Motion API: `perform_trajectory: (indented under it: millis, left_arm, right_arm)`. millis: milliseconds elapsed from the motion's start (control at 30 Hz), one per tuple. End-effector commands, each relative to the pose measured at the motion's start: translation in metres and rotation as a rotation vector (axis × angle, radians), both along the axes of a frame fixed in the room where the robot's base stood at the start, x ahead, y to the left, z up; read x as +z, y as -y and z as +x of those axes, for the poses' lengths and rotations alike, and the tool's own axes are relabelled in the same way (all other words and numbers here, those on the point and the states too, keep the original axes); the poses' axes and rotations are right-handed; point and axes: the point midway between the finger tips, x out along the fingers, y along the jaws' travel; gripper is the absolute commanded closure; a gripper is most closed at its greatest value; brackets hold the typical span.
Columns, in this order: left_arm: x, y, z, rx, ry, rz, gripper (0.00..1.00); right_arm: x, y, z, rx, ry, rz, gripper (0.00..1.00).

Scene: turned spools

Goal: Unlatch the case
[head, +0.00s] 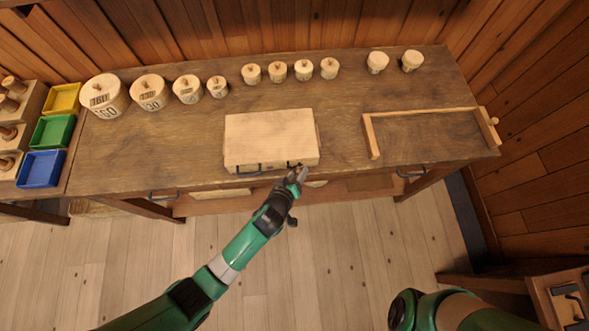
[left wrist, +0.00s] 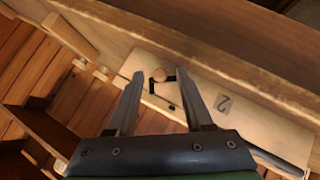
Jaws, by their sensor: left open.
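The case (head: 270,137) is a flat pale wooden box, lid down, near the front edge of the workbench. Its front carries a dark handle (head: 246,170) and a dark fitting near the right corner (head: 294,163). My left gripper (head: 299,173) is open at that corner. Contact cannot be told. Behind them lies a pale panel with a small label (left wrist: 224,103), apparently the case's front. My right gripper is out of view.
Several turned, lidded spools (head: 150,92) line the back of the bench. Yellow, green and blue trays (head: 41,168) stand at the left. A wooden frame (head: 371,136) lies right of the case. The bench top (head: 180,140) left of the case is clear.

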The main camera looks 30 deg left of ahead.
Motion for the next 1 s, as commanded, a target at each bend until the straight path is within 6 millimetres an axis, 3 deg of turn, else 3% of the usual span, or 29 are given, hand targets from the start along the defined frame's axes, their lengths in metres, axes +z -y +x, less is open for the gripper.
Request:
perform_trajectory:
  millis: [167,533,1000]
  left_arm:
    - [0.017,0.001,-0.018,-0.001,-0.001,0.000,0.48]
    - [0.064,0.005,-0.082,-0.003,-0.001,0.000,0.48]
    - [0.070,0.005,-0.091,0.000,0.000,0.000,0.48]
  right_arm:
    - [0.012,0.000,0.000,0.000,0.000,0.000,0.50]
    - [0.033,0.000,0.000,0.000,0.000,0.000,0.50]
    - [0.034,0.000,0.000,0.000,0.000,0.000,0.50]
